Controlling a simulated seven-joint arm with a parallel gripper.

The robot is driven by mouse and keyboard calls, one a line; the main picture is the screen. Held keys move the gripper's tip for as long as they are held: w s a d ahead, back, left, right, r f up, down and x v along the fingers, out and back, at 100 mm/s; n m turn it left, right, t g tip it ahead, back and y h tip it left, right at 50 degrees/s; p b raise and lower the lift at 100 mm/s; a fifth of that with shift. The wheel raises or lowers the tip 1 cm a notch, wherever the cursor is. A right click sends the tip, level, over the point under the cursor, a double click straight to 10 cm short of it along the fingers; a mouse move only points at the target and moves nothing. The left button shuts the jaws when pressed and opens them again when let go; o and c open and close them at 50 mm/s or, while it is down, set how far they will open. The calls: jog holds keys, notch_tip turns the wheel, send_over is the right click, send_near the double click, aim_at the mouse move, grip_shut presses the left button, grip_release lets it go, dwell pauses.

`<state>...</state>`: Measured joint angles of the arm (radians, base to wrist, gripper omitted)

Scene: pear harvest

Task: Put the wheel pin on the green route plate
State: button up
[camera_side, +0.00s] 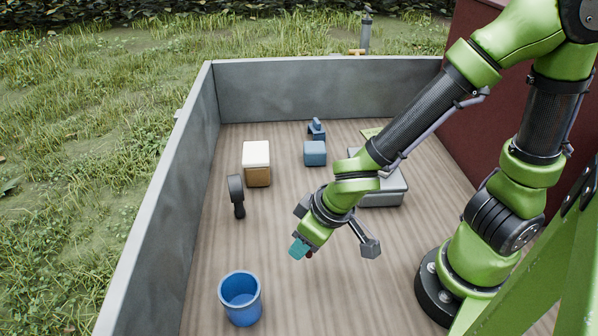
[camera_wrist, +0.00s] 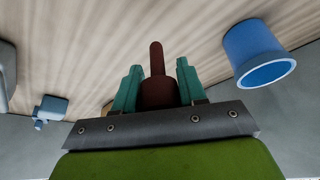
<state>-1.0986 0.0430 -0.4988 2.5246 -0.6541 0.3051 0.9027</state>
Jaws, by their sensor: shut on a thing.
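My gripper (camera_side: 299,249) hangs low over the middle front of the wooden bed in the side view. In the wrist view, the teal fingers of my gripper (camera_wrist: 157,82) are shut on the wheel pin (camera_wrist: 157,92), a dark red-brown piece with a wide body and a thin stem pointing away from the wrist. In the side view only a small dark red bit of the pin (camera_side: 310,255) shows beside the fingers. The green route plate (camera_side: 370,133) lies at the back right, a pale green patch partly hidden behind my arm.
A blue bucket (camera_side: 240,300) stands at the front left. A grey case (camera_side: 385,194) sits behind my arm. Grey walls edge the bed.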

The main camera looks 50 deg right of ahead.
jog(key=shift+s+d, duration=0.15)
jog(key=shift+d, duration=0.05)
jog(key=shift+w+d+r, duration=0.15)
jog(key=shift+w+d, duration=0.1)
jog(key=shift+w, duration=0.05)
jog(key=w+d+r+m+h, duration=0.25)
jog(key=w+d+m, duration=0.35)
jog(key=w+d, duration=0.45)
notch_tip(320, 180, up, 3)
jog(key=m+g+h, duration=0.3)
jog(key=m+g, duration=0.1)
jog(key=m, duration=1)
send_over(367, 133)
jog(key=s, duration=0.4)
jog(key=shift+y, duration=0.25)
jog(key=x, duration=0.3)
jog(key=a+x, duration=0.1)
jog(key=x, duration=0.1)
jog(key=shift+s+f, duration=0.3)
jog(key=shift+f, duration=2.4)
jog(key=shift+f, duration=0.1)
